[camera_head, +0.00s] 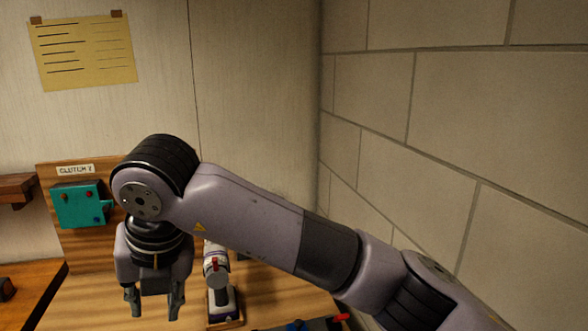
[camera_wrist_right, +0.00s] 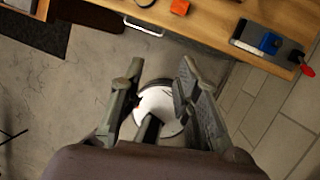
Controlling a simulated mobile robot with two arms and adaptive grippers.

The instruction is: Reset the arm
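My right arm comes in from the lower right in the head view, bends at a dark elbow and hangs downward. Its gripper (camera_head: 155,304) points down, with its two fingers spread apart and nothing between them. In the right wrist view the fingers of the right gripper (camera_wrist_right: 160,84) are also apart and empty. Behind them are the grey floor and a white round shape, partly hidden by the fingers. In that view the gripper is off the bench's edge, over the floor. My left gripper is in neither view.
A wooden bench (camera_head: 270,290) carries a white and purple device (camera_head: 220,300) beside the gripper. A teal box (camera_head: 78,205) is on a wooden panel at left. The right wrist view shows an orange object (camera_wrist_right: 180,7) and a blue block (camera_wrist_right: 269,43). A block wall (camera_head: 470,120) stands at right.

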